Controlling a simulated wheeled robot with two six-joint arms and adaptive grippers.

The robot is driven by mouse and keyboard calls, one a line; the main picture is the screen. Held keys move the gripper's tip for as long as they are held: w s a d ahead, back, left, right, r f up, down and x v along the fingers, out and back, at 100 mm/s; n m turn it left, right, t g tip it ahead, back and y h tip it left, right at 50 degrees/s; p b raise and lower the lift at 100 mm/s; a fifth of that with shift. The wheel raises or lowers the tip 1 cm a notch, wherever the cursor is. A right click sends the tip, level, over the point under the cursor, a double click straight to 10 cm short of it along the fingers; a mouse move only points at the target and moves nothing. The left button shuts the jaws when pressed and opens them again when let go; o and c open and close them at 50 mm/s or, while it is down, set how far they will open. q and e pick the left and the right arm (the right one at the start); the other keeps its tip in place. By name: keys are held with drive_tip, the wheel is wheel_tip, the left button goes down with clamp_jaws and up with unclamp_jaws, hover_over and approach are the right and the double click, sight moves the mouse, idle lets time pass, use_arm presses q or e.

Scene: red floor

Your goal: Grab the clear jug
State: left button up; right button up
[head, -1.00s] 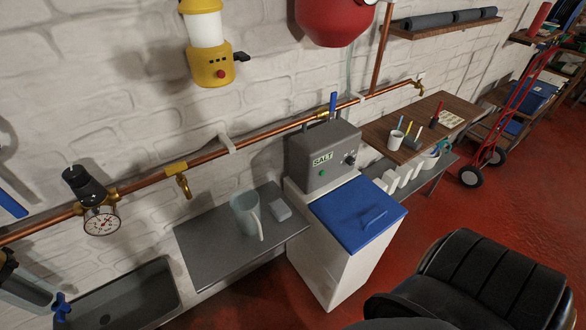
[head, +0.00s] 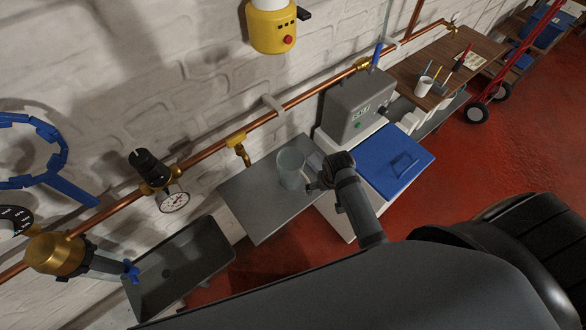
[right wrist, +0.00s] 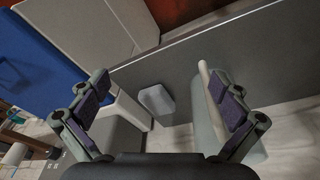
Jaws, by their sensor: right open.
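The clear jug (head: 291,168) stands upright on the grey counter (head: 250,208) beside the sink in the head view. In the right wrist view the jug (right wrist: 205,122) is at the right, with its pale handle running up near the right finger, which hides part of it. My right gripper (right wrist: 160,88) is open, with nothing held between its fingers. In the head view this gripper (head: 313,178) is close to the jug's right side; I cannot tell whether it touches. My left gripper is not in view.
A small grey block (right wrist: 157,103) lies beside the jug, between the fingers in the wrist view. A sink (head: 180,268) lies left, with a brass tap (head: 240,150) above the counter.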

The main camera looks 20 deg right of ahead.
wheel_tip(320, 180, up, 6)
drive_tip(key=w, duration=0.2)
drive_tip(key=m+g+p, duration=0.1)
drive_tip(key=m+g, duration=0.1)
drive_tip(key=m, duration=0.1)
approach(296, 175)
drive_tip(key=w+f, duration=0.2)
drive_tip(key=w, duration=0.2)
drive_tip(key=shift+y, duration=0.4)
wheel_tip(296, 175, down, 9)
drive_tip(key=shift+s+f+p, duration=0.1)
drive_tip(key=shift+f+p, duration=0.1)
drive_tip(key=shift+p, duration=0.4)
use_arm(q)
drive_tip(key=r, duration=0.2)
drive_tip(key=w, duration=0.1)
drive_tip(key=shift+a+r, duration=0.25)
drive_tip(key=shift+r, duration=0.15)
use_arm(e)
drive_tip(key=shift+d+f, duration=0.1)
drive_tip(key=shift+f, duration=0.35)
drive_tip(key=shift+c, duration=0.4)
drive_tip(key=shift+s, duration=0.1)
drive_tip(key=c, duration=0.9)
